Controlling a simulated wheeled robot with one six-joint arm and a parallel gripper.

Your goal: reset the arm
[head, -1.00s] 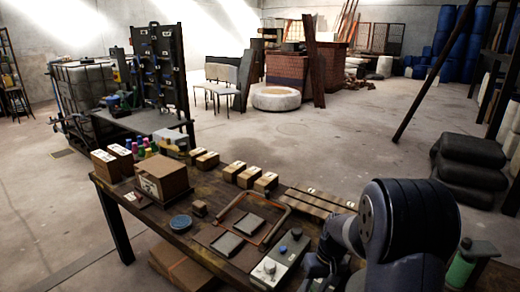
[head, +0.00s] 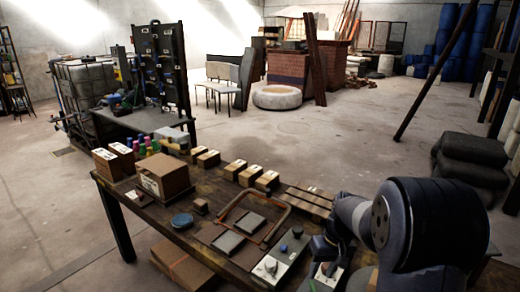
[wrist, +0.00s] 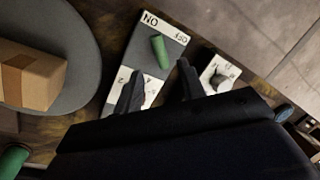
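My gripper (wrist: 160,88) is open in the wrist view, its two dark fingers apart with nothing held between them. A grey and white switch box (wrist: 166,30) with ON and OFF lettering and a green lever (wrist: 159,51) lies just beyond the fingertips. I cannot tell whether a finger touches the box. In the head view, my arm (head: 405,225) is at the lower right, bent over the right end of the workbench, and my gripper is mostly hidden or dark there.
A control box with knobs (head: 284,258) stands on the workbench (head: 150,213), near my arm. Cartons (head: 163,176), a blue round lid (head: 181,221) and small grey plates (head: 229,242) lie further left. A round grey disc (wrist: 84,62) bears a carton (wrist: 30,76). Open floor lies beyond the bench.

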